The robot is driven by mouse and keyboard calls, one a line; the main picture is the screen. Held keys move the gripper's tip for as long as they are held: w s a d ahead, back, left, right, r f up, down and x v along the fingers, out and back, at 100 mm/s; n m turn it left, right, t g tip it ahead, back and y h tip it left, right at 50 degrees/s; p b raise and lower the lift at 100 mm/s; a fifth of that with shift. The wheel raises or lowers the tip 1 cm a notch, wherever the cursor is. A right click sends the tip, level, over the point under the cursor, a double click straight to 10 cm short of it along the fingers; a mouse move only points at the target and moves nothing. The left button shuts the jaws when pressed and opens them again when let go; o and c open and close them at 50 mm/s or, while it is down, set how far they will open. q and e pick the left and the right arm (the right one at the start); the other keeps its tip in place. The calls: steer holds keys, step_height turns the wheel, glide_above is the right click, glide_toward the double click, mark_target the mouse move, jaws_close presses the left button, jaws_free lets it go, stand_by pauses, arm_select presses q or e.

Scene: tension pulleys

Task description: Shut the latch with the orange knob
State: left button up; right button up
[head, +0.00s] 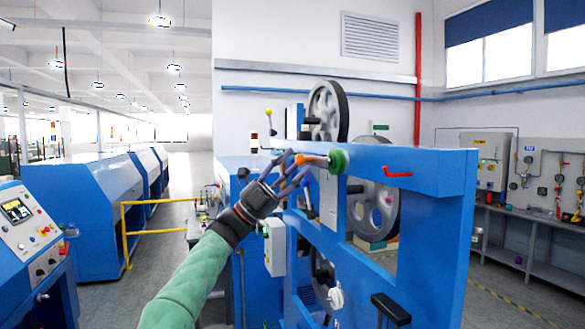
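The latch is on the blue machine frame (440,180). Its orange knob (312,160) sticks out to the left, beside a round green part (338,160) on the frame's face. My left gripper (297,165) comes in from the lower left. Its dark fingers are spread apart, with the tips at the knob's left end, one above and one below. I cannot tell whether they touch it. My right gripper is not in view.
A red handle (397,173) sits on the frame to the right. A grey pulley (327,110) stands above and another pulley (374,207) shows through the frame's opening. A black handle (390,308) juts out below. A yellow rail (124,235) stands at left, beside open floor.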

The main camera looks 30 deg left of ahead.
arm_select(q)
steer(key=shift+s+f, duration=0.1)
steer(key=v, duration=1.2)
stand_by(0.4)
